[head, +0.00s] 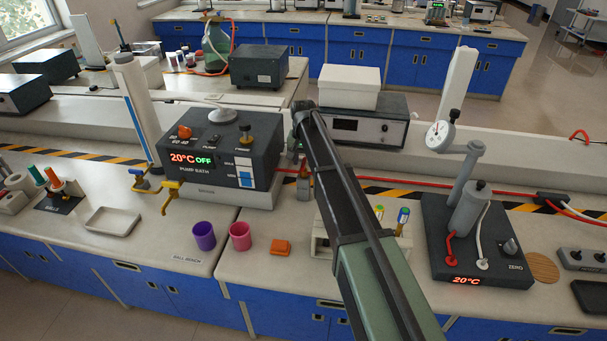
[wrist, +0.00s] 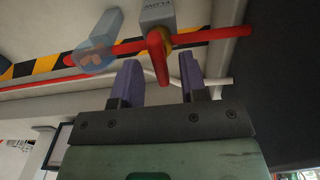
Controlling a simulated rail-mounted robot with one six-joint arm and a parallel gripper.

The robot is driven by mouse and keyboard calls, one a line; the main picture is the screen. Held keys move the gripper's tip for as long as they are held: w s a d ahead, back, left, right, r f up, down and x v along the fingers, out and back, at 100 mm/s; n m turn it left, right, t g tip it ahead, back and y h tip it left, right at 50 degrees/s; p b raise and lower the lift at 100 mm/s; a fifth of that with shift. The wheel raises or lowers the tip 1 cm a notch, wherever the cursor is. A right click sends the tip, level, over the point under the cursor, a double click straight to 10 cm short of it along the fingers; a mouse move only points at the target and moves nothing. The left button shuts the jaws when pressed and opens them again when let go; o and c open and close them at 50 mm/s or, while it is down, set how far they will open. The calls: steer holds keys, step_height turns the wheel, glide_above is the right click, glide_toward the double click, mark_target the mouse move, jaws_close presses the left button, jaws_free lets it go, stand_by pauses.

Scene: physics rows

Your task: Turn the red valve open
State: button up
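The red valve handle (wrist: 158,55) shows in the wrist view as a short red lever on a brass-coloured fitting, on a red pipe (wrist: 215,37). A grey block (wrist: 157,12) marked FLOW sits by it. In the head view my arm blocks the sight of the handle, and I cannot make out the fingers.
The pump bath (head: 215,155) stands left of my arm. Purple and pink cups (head: 204,236), an orange block (head: 281,247) and a tube rack (head: 320,232) are on the front bench. A grey device with a gauge (head: 480,245) stands at right. The red hose (head: 410,182) runs along the bench.

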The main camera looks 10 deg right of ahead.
steer(key=shift+f, duration=0.35)
steer(key=shift+c, duration=0.4)
jaws_close()
steer(key=shift+n, duration=0.4)
steer(key=n, duration=0.8)
steer(key=shift+n, duration=0.4)
steer(key=n, duration=0.4)
steer(key=shift+n, duration=2.2)
